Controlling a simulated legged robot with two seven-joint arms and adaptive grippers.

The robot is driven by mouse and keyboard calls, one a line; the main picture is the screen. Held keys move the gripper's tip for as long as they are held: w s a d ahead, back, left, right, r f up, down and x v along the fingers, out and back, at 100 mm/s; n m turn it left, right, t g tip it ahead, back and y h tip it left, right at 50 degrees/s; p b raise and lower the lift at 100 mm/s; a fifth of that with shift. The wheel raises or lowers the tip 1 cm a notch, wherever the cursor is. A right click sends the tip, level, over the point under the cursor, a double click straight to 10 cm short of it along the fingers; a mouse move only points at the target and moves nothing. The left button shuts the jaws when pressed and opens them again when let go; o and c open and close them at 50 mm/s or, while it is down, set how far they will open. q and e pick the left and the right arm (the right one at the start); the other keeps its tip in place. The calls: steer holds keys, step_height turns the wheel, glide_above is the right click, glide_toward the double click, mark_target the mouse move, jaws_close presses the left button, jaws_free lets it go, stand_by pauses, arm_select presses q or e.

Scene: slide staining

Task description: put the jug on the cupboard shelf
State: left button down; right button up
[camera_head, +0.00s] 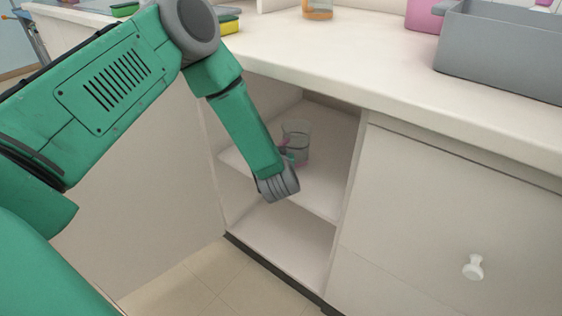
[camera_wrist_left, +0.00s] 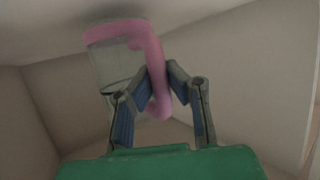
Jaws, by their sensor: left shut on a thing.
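The clear jug (camera_head: 297,133) with pink parts is inside the open cupboard, over the middle cupboard shelf (camera_head: 318,193). My left gripper (camera_head: 287,159) reaches in from the left and is shut on the jug's handle. In the left wrist view the jug (camera_wrist_left: 112,68) shows its pink edge and pink handle, with the fingers (camera_wrist_left: 158,85) on either side of the handle. The pink edge is close to a pale surface, and I cannot tell whether it touches. My wrist partly hides the jug and shelf in the head view. My right gripper is not in view.
The white countertop (camera_head: 330,72) overhangs the cupboard opening. A closed drawer front with a white knob (camera_head: 473,267) is on the right. A grey bin (camera_head: 505,52) and an orange-tinted container (camera_head: 317,9) stand on the counter. The lower compartment (camera_head: 285,240) looks empty.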

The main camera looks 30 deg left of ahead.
arm_select(q)
steer(key=shift+f, duration=0.7)
steer(key=shift+a+r, duration=0.1)
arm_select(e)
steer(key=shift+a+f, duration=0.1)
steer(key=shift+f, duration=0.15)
arm_select(q)
steer(key=c, duration=1.6)
jaws_free()
steer(key=shift+c, duration=0.2)
